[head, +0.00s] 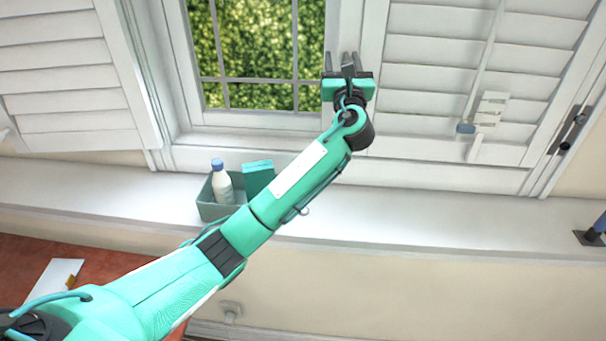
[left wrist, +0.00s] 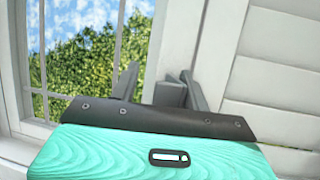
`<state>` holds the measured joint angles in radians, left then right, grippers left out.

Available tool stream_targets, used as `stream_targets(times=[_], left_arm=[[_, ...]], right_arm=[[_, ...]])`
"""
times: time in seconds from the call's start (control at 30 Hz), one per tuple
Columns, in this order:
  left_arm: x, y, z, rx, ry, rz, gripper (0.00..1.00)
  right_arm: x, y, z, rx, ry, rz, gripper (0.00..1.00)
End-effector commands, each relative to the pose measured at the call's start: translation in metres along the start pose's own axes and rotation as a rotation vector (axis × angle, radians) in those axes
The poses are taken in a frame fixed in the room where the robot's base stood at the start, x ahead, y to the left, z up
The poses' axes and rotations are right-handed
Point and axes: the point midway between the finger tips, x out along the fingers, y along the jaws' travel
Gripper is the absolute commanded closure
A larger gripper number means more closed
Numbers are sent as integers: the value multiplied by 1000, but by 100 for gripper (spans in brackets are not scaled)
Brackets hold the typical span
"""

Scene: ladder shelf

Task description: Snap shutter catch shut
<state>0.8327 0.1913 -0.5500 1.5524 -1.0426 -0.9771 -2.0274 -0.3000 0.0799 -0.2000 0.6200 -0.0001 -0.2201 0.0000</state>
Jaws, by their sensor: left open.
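The white louvred shutter on the right (head: 460,75) stands beside the window, its left edge near my gripper. My left gripper (head: 343,62) is in front of that edge, at the right side of the window glass. It is open, its fingers pointing at the frame; they also show in the left wrist view (left wrist: 160,85). A small grey block (left wrist: 170,94) shows between the fingers, closer to the right one. I cannot tell whether it is the catch or part of my gripper. The gripper body hides what lies just below. My right gripper is out of view.
A teal bin (head: 208,208) with a white bottle (head: 222,185) stands on the sill (head: 400,215). The left shutter (head: 60,85) is swung open. A dark metal fitting (head: 572,130) is on the right frame. A blue and dark object (head: 594,234) stands at the right edge.

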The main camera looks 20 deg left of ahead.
Motion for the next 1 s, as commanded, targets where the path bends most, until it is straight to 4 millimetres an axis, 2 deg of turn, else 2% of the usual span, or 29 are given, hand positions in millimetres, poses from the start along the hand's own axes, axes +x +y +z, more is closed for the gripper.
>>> stream_targets(times=[0.37,0.4,1.0], left_arm=[[9,19,-3,-132,0,-323,54],[-4,19,-8,-133,0,-323,54],[-119,57,-10,-131,1,-316,54]], right_arm=[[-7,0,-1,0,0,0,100],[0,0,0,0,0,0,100],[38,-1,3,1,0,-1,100]])
